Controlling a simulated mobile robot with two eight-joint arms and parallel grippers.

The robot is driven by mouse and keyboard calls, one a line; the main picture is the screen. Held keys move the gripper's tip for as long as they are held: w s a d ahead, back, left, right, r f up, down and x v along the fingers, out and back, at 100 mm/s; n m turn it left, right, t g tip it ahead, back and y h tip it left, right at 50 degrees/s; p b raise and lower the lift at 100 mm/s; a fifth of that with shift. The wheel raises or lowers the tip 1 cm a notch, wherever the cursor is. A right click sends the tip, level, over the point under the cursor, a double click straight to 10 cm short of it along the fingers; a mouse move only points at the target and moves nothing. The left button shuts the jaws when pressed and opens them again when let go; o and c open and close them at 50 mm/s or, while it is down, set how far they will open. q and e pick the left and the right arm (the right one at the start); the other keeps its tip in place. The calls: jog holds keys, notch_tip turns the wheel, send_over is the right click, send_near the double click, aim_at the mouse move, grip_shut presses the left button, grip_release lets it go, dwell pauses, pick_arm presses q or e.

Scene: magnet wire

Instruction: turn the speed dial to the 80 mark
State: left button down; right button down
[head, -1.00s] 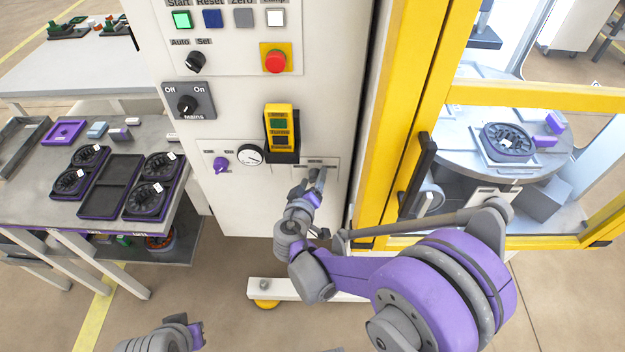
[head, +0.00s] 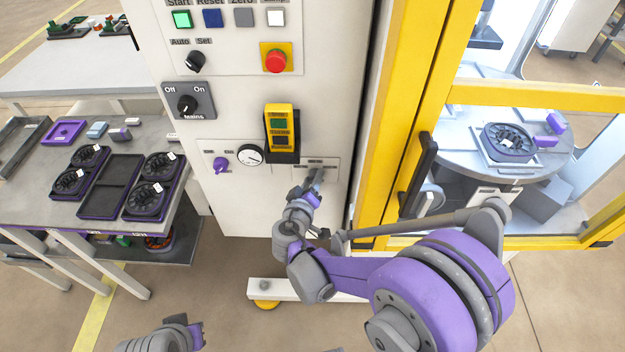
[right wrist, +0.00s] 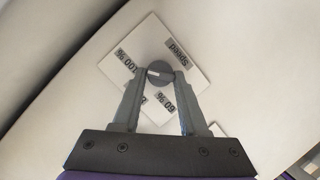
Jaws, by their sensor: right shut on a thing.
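The speed dial (right wrist: 158,75) is a small dark grey round knob on a white plate (right wrist: 177,38), seen in the right wrist view. The tips of my right gripper (right wrist: 159,73) are closed on its two sides. A short light mark on the dial points left in that view, toward the left finger. The labels "Speed", "100 %" and "60 %" show around it; another label is mostly hidden by the left finger. In the head view my right gripper (head: 318,176) is at the cabinet's lower right plate and hides the dial. My left gripper (head: 196,335) shows at the bottom, its jaws unclear.
A yellow handheld device (head: 279,127) sits in a black holder above. The yellow door frame (head: 395,150) with a black handle (head: 417,175) stands close on the right.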

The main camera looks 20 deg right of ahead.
jog(key=n+b, duration=0.1)
jog(key=n+h, duration=0.1)
jog(key=n, duration=0.1)
jog(key=n+h+b, duration=0.1)
jog(key=shift+a+f+n+b, duration=0.15)
jog(key=shift+f+n+b, duration=0.15)
jog(key=shift+n+b, duration=0.1)
jog(key=shift+w+f+n+t+h+b, duration=0.1)
jog(key=shift+n+t+h+b, duration=0.4)
jog(key=shift+n, duration=0.6)
jog(key=shift+n+t+h+b, duration=0.35)
jog(key=shift+n+b, duration=0.25)
jog(key=shift+n, duration=0.5)
jog(key=shift+c, duration=2.3)
grip_release()
jog(key=shift+a, duration=0.1)
jog(key=v, duration=1)
jog(key=shift+s+a, duration=0.15)
jog(key=shift+s, duration=0.2)
